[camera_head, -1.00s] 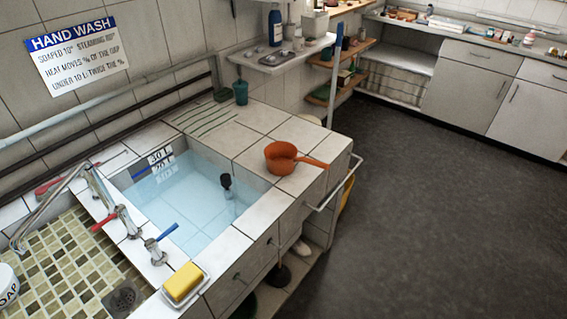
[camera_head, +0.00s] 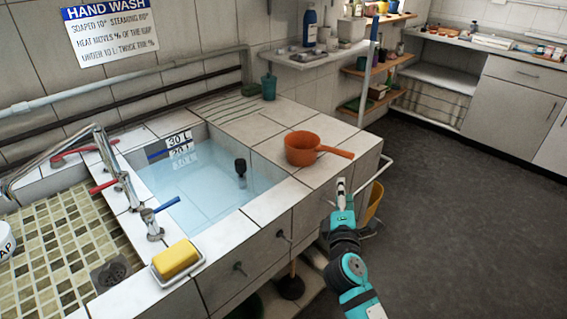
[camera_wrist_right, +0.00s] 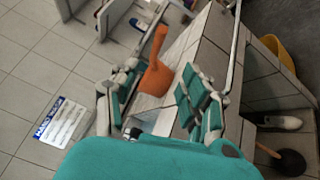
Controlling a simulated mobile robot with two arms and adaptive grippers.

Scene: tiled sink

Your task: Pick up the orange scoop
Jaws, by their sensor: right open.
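The orange scoop (camera_head: 304,149) sits upright on the tiled top at the right side of the basin, its handle pointing right. My right gripper (camera_head: 341,184) is in front of the counter's near edge, just below the handle in the picture and apart from it. In the right wrist view the scoop (camera_wrist_right: 156,77) shows beyond and between the two open fingers (camera_wrist_right: 158,90), with nothing held. My left gripper is in neither view.
The water-filled basin (camera_head: 205,190) with taps lies left of the scoop. A metal rail (camera_head: 377,178) runs along the counter's right edge. A yellow sponge (camera_head: 176,259) is at the front, a green cup (camera_head: 269,87) at the back. Tiles around the scoop are clear.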

